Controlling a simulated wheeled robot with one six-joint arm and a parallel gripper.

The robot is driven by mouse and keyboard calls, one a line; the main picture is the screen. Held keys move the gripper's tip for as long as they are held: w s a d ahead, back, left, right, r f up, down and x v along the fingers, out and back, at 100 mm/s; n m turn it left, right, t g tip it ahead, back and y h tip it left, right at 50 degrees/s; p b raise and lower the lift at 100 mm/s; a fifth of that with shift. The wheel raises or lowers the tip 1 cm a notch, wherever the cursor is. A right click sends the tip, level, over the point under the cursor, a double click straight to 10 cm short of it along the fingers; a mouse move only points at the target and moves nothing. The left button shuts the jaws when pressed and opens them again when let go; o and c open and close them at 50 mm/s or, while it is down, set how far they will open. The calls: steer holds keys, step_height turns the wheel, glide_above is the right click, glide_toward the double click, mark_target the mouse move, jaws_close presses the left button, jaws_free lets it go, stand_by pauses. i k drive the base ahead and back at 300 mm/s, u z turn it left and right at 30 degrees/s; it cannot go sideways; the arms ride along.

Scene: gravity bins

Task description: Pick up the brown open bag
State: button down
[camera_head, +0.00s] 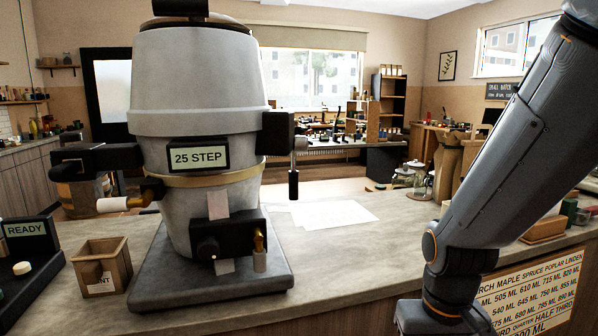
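A tan-brown upright thing (446,170) stands at the back right of the counter, partly hidden behind my arm. It may be the brown open bag, but its opening is not clear from here. At the left, a small brown open-topped box (118,262) with a partly hidden label stands on the counter beside the grey machine's base. My arm comes down on the right side of the view, and its lower end is cut off by the bottom edge. My gripper fingers are not in view.
A large grey machine labelled 25 STEP (200,90) stands on a dark base (160,280) at left centre. A black READY unit (30,250) is at far left. White papers (333,214) lie behind. Glass jars (420,182) stand near the tan thing. The middle counter (350,260) is clear.

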mark_target(103, 267)
steer(key=u, duration=3)
steer(key=i, duration=0.5)
steer(key=z, duration=2.1)
